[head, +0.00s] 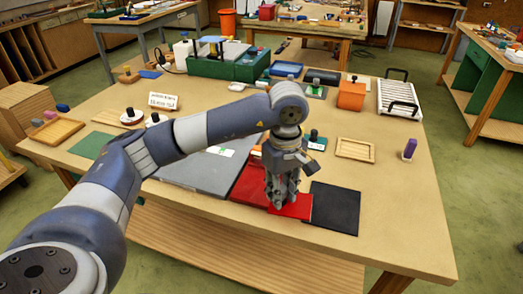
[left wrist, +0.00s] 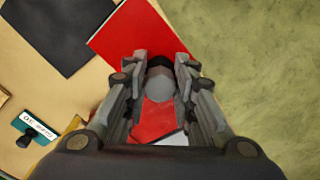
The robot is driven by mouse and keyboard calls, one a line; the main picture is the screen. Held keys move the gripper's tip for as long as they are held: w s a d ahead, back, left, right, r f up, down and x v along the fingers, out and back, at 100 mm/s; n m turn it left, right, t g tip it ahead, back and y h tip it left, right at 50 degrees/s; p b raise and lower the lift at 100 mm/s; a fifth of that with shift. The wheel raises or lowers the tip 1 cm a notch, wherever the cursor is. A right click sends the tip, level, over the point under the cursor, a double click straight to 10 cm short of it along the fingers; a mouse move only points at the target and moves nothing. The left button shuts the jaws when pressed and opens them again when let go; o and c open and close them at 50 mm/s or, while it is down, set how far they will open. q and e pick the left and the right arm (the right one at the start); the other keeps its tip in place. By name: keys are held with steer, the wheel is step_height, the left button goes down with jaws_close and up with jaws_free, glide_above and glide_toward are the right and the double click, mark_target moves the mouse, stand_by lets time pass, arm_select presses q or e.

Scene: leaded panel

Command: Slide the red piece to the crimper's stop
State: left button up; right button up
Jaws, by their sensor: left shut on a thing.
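The red piece (head: 290,206) lies flat near the table's front edge, left of a black mat (head: 335,207). In the left wrist view the red piece (left wrist: 130,38) spreads ahead of the fingers. My left gripper (head: 283,205) points straight down at it; in the left wrist view the gripper (left wrist: 160,75) is closed around a grey rounded knob (left wrist: 160,85), which seems to stand on the red piece. More red (head: 250,183) shows left of the gripper; I cannot tell whether it is the same piece. I cannot pick out the crimper or its stop. My right gripper is not in view.
A grey slab (head: 190,172) lies left of the red area. Behind the gripper are a small teal stand (head: 316,143) and a wooden tray (head: 355,149). A green machine (head: 230,66) and an orange box (head: 351,95) stand farther back. The table right of the black mat is clear.

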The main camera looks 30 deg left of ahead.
arm_select(q)
steer(key=w+a+n+p, duration=0.4)
steer(key=a+n+p, duration=0.3)
steer(key=n, duration=0.9)
steer(key=a, duration=0.3)
steer(key=shift+r+n+p, duration=0.35)
steer(key=shift+n+p, duration=0.05)
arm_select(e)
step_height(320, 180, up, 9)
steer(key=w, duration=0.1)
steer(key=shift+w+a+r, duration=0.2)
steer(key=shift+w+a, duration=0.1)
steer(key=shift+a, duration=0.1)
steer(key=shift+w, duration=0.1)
arm_select(q)
steer(key=shift+s+f+b, duration=0.1)
steer(key=shift+f+b, duration=0.3)
steer(key=shift+b, duration=0.05)
step_height(320, 180, down, 4)
steer(key=b, duration=0.3)
steer(key=shift+f+b, duration=0.35)
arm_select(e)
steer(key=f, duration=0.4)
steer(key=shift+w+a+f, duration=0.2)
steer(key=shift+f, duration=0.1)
